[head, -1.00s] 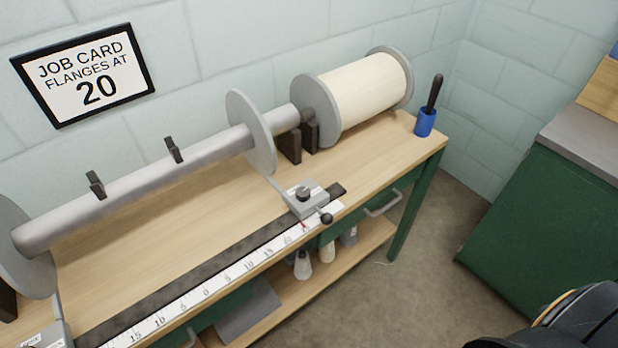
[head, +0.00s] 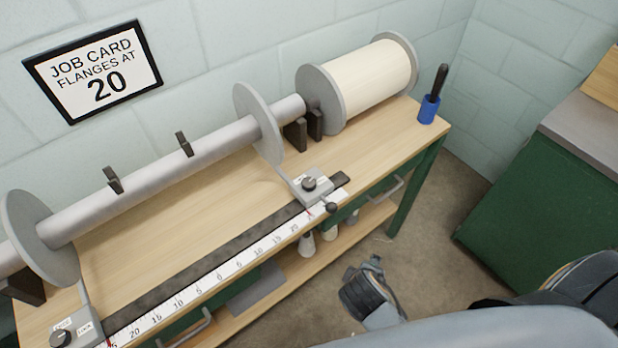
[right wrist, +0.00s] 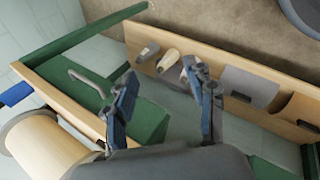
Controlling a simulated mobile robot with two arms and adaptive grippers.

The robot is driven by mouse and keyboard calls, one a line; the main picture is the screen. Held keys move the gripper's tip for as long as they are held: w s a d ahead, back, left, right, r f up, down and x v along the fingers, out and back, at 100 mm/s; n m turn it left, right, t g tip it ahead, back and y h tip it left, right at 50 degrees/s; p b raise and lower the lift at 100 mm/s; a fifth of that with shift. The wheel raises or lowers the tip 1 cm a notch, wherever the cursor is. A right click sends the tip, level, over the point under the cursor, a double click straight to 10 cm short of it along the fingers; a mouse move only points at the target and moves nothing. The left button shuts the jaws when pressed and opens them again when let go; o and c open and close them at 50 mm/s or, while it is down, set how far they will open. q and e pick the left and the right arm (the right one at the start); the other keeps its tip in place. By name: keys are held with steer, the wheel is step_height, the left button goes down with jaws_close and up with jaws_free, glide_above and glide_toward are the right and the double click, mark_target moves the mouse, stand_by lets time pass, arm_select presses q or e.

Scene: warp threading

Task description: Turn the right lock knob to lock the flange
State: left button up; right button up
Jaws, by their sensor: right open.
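The right lock knob (head: 309,183) is a dark round knob on a grey block (head: 318,194) at the right end of the ruled rail. The block's arm reaches up to the right flange (head: 258,125), a grey disc around the roller. The block's printed label is too small to read. My right gripper (head: 366,284) is in front of the bench, below and right of the knob, apart from it. In the right wrist view its fingers (right wrist: 163,105) are spread and empty above the bench's lower shelf. The knob is not visible there. My left gripper is out of view.
The left flange (head: 38,238) and left lock knob (head: 61,338) are at lower left. A black ball-ended handle (head: 330,207) juts beside the right block. A cream spool (head: 368,82) and blue cup (head: 429,109) stand at the bench's far end. Floor in front is clear.

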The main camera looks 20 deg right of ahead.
step_height(320, 180, up, 3)
steer(key=w+n+t+h, duration=0.2)
steer(key=w+n, duration=0.1)
steer(key=n, duration=0.2)
steer(key=n+t, duration=1)
steer(key=n, duration=0.8)
glide_toward(308, 190)
steer(key=p+x, duration=0.3)
steer(key=x, duration=0.8)
steer(key=shift+w+d+f, duration=0.15)
steer(key=shift+w+d, duration=0.05)
steer(key=shift+w, duration=0.15)
